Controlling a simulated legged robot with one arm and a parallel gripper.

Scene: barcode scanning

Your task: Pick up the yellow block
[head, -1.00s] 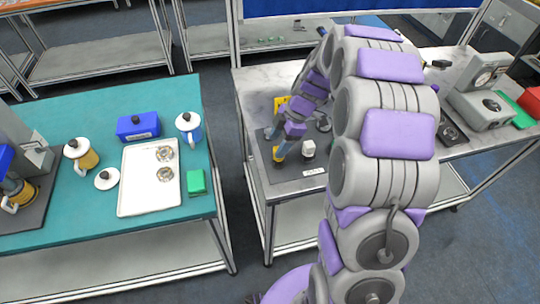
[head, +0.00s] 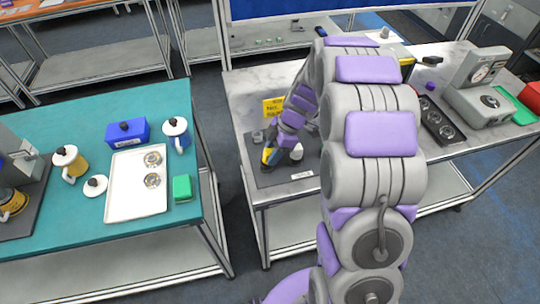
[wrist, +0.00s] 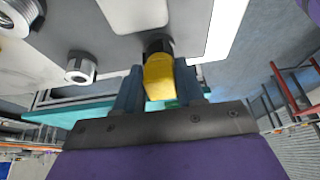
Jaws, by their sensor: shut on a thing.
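The yellow block (wrist: 158,76) is upright between the two blue-grey fingers of my gripper (wrist: 160,84) in the wrist view, with a dark cap-like part at its far end. My gripper is shut on it. In the head view the block (head: 267,156) shows as a small yellow patch at the tip of my gripper (head: 271,155), over the left part of a dark mat (head: 278,177) on the grey table. My fingers hide part of the block, and I cannot tell whether it still touches the mat.
A white-and-grey piece (head: 296,153) stands close to the right of my gripper. A small grey piece (head: 257,136) and a yellow sign (head: 272,107) are behind it. A scale (head: 482,98) stands at the right. The left teal table holds a white tray (head: 137,203).

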